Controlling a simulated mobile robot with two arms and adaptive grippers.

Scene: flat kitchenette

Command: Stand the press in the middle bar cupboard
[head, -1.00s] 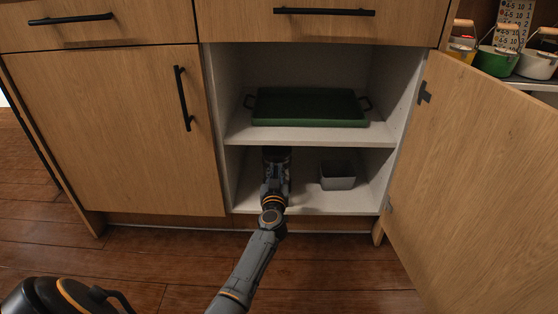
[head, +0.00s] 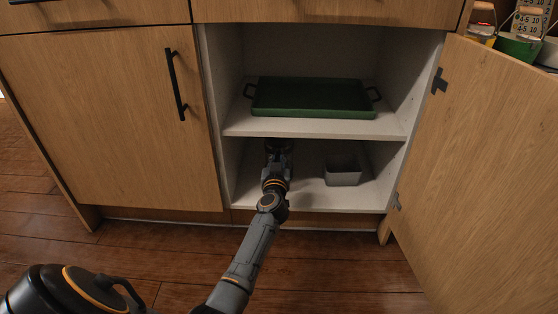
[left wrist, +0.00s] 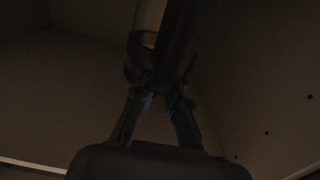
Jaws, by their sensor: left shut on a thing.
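The press (left wrist: 181,38) shows in the left wrist view as a dark upright shape, its handle (left wrist: 137,58) curving out on the left. My left gripper (left wrist: 160,92) is shut on it at the handle side. In the head view my left gripper (head: 277,158) reaches into the lower compartment of the open cupboard (head: 304,205), left of its middle. Only a dark bit of the press (head: 277,145) shows there, just under the shelf edge. Whether its base touches the cupboard floor cannot be told. My right gripper is not in view.
A grey bin (head: 343,172) stands on the lower floor, right of my gripper. A green tray (head: 312,98) lies on the shelf (head: 300,127) above. The open door (head: 480,170) stands at the right. Free floor lies between gripper and bin.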

